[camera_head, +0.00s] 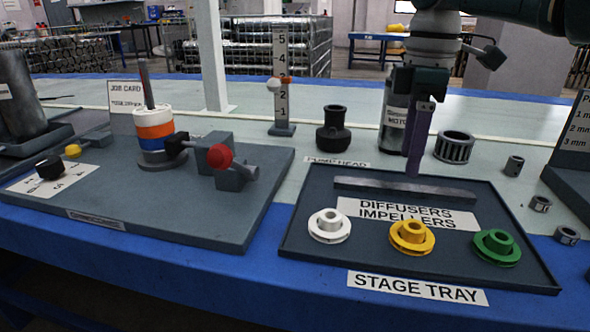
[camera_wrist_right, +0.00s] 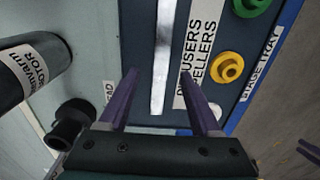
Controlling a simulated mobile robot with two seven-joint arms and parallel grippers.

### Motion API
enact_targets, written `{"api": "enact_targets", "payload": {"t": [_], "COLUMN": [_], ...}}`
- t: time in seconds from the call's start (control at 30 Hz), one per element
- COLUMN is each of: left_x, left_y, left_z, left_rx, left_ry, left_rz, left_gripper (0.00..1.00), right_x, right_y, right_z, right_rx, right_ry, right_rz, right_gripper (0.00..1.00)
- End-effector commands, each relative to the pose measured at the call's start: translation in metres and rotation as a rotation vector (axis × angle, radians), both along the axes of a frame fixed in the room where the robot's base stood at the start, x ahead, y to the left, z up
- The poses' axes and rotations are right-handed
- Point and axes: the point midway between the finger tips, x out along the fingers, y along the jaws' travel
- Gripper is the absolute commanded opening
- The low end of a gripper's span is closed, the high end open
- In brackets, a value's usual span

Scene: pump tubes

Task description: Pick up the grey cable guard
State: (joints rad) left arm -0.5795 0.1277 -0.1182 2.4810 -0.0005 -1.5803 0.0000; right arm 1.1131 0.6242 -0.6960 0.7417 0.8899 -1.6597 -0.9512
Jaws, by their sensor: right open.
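The grey cable guard (camera_head: 385,190) is a long, thin grey bar lying along the back of the stage tray. It also shows in the right wrist view (camera_wrist_right: 164,60) as a pale strip running between my fingers. My right gripper (camera_head: 413,172) has purple fingers and points down over the bar, near its middle. In the right wrist view my right gripper (camera_wrist_right: 158,74) is open, with one finger on each side of the bar and nothing held. Whether the fingertips touch the tray I cannot tell. My left gripper is not in view.
The stage tray (camera_head: 292,240) holds a white impeller (camera_head: 329,226), a yellow one (camera_head: 412,238) and a green one (camera_head: 497,247) in front of the bar. Behind stand the black pump head (camera_head: 334,130), the motor (camera_head: 393,130) and a slotted ring (camera_head: 454,147). An assembly board (camera_head: 130,218) lies left.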

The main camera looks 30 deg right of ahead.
Motion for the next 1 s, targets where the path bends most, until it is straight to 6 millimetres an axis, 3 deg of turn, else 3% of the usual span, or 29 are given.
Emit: {"api": "enact_targets", "payload": {"t": [0.27,0.53,1.0], "left_x": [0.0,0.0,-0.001], "left_y": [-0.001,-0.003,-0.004], "left_z": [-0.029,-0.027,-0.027], "left_rx": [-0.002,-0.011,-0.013], "left_ry": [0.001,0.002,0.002], "left_rz": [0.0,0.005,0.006], "left_gripper": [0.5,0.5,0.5], "right_x": [-0.003,-0.003,-0.003], "right_y": [0.002,0.002,0.002], "right_z": [-0.045,-0.046,-0.046], "right_rx": [-0.001,-0.001,-0.001], "right_ry": [0.002,0.001,0.001], "right_rz": [-0.001,0.0,0.0], "right_gripper": [0.65,0.64,0.11]}}
